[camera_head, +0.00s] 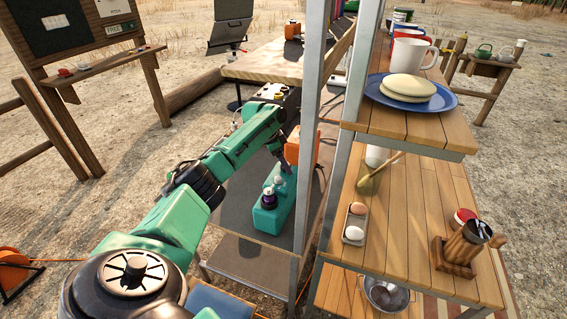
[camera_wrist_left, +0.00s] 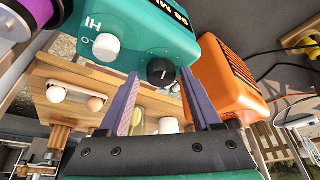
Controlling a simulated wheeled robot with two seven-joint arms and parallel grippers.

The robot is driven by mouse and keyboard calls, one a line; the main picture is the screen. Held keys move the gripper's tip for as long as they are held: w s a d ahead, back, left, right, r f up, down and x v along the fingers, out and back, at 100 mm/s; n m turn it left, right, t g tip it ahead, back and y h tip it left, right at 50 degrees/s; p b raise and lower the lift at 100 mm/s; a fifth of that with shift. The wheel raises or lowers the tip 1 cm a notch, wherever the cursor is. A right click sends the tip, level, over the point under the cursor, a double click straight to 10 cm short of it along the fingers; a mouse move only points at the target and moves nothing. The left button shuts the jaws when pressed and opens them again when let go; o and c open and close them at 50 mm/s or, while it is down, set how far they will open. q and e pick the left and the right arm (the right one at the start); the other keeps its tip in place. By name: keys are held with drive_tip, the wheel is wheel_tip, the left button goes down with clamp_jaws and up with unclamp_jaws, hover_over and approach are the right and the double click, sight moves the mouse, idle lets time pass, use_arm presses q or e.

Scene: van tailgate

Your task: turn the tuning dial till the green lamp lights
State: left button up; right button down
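I see no lit green lamp. My right gripper is not in view.
An orange box (camera_wrist_left: 225,80) stands close beside the teal box. A metal post (camera_head: 312,110) rises next to them.

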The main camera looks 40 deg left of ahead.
sight(276, 172)
use_arm(q)
drive_tip(key=b+v, duration=0.1)
drive_tip(key=v, duration=0.6)
drive_tip(key=shift+r, duration=0.2)
drive_tip(key=shift+a, duration=0.1)
idle(0.3)
